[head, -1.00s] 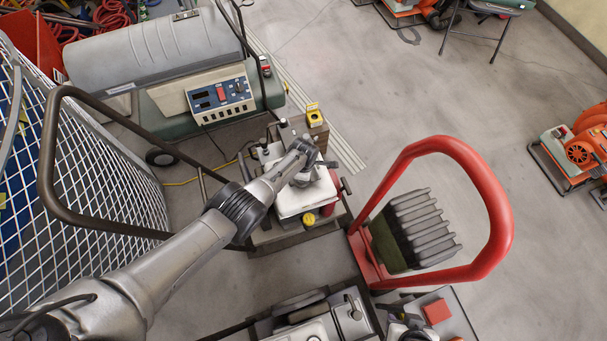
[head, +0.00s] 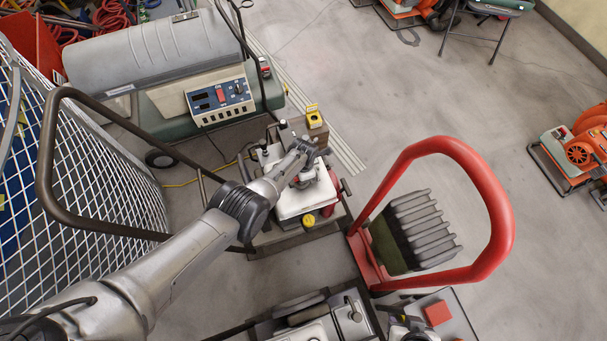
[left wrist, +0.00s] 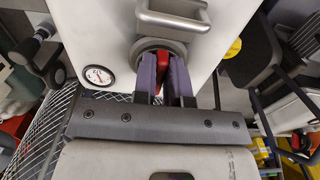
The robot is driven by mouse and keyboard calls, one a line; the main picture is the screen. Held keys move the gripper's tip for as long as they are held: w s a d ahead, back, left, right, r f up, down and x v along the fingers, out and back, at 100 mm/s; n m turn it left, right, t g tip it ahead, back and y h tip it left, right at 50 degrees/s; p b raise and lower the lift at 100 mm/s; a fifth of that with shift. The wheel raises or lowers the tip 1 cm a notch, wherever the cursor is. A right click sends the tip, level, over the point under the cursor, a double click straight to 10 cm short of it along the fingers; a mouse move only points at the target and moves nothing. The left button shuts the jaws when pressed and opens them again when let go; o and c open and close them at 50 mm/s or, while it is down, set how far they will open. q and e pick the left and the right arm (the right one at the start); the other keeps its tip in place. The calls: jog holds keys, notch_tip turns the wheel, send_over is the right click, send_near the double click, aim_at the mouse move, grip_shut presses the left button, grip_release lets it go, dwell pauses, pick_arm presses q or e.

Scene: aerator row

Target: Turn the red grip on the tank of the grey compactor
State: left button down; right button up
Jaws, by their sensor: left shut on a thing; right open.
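The grey compactor's pale tank (head: 292,204) stands near the middle of the head view; it also fills the upper middle of the left wrist view (left wrist: 110,30). The red grip (left wrist: 163,66) sits on a round grey collar on the tank. My left gripper (left wrist: 165,72) is shut on the red grip, one finger on each side. In the head view my left arm reaches in from the lower left, and its gripper (head: 306,176) is small and partly hidden over the tank. My right gripper is hard to make out among the machine parts at the bottom edge.
A round gauge (left wrist: 98,75) and a metal handle (left wrist: 172,18) are close to the grip. A red hoop handle (head: 505,215) rises to the right of the compactor. A white mesh barrier (head: 90,190) is to the left.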

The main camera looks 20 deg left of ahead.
pick_arm(q)
jog(key=shift+r, duration=0.1)
dwell(0.3)
jog(key=c, duration=1.2)
grip_release()
jog(key=shift+o, duration=0.2)
jog(key=shift+r+p, duration=0.45)
jog(key=shift+p, duration=0.05)
notch_tip(320, 180, up, 13)
jog(key=p, duration=1)
jog(key=shift+f, duration=0.1)
